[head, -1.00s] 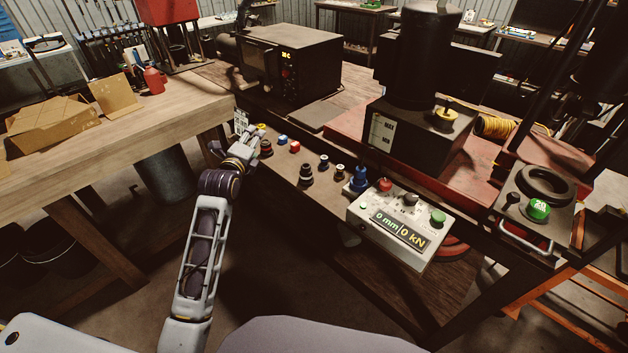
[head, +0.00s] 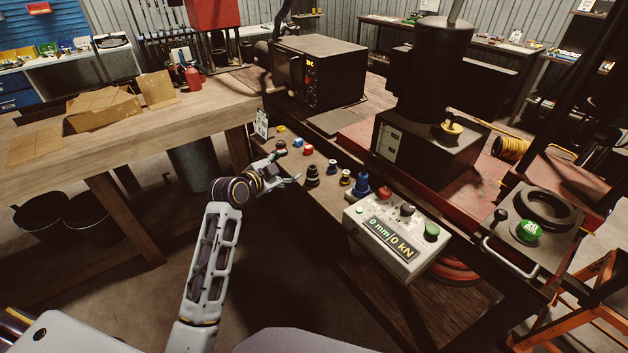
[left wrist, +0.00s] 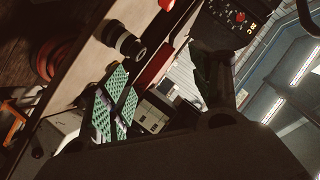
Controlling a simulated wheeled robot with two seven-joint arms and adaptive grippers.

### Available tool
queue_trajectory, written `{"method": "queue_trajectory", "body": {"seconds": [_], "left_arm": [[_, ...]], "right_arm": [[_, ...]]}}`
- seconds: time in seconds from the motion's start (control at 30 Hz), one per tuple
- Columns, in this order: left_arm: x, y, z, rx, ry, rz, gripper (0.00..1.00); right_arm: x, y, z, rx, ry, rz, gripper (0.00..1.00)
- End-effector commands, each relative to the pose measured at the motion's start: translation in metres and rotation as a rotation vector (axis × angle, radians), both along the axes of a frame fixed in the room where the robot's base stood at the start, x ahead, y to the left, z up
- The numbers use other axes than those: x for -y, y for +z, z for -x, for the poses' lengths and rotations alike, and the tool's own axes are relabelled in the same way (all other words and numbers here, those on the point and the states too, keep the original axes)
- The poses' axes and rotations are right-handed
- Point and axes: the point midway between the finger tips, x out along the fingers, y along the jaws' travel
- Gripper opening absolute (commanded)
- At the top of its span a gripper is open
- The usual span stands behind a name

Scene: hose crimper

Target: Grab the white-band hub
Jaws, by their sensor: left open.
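Several small dark hubs stand in a row on the bench edge in the head view. The largest dark hub (head: 312,176) stands just right of my left gripper (head: 288,168); smaller ones are the hub behind it (head: 332,167) and a yellow-banded hub (head: 346,177). In the left wrist view a dark hub with a pale band (left wrist: 122,39) lies beyond the green finger pads (left wrist: 113,102). I cannot tell for certain which head-view hub has the white band. My left gripper is open and empty, apart from the hubs. My right gripper is out of view.
A blue fitting (head: 361,188) and a white control box (head: 398,235) stand right of the hubs. Red and blue small blocks (head: 302,147) and another dark hub (head: 281,147) are behind the gripper. A wooden table (head: 150,128) is at left.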

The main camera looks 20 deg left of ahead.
Motion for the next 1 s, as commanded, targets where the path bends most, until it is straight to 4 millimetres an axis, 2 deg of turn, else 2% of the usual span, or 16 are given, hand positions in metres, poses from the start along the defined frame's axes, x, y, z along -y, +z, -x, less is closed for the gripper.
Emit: {"method": "queue_trajectory", "body": {"seconds": [0.33,0.6,1.0], "left_arm": [[0.017,-0.006,0.007,-0.125,0.038,0.318,0.64],[0.02,-0.012,0.011,-0.224,0.118,0.542,0.64],[0.02,-0.012,0.011,-0.249,0.151,0.621,0.64]], "right_arm": [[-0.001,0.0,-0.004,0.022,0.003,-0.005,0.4],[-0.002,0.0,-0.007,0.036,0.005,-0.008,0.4],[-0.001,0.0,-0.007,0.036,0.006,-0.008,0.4]]}}
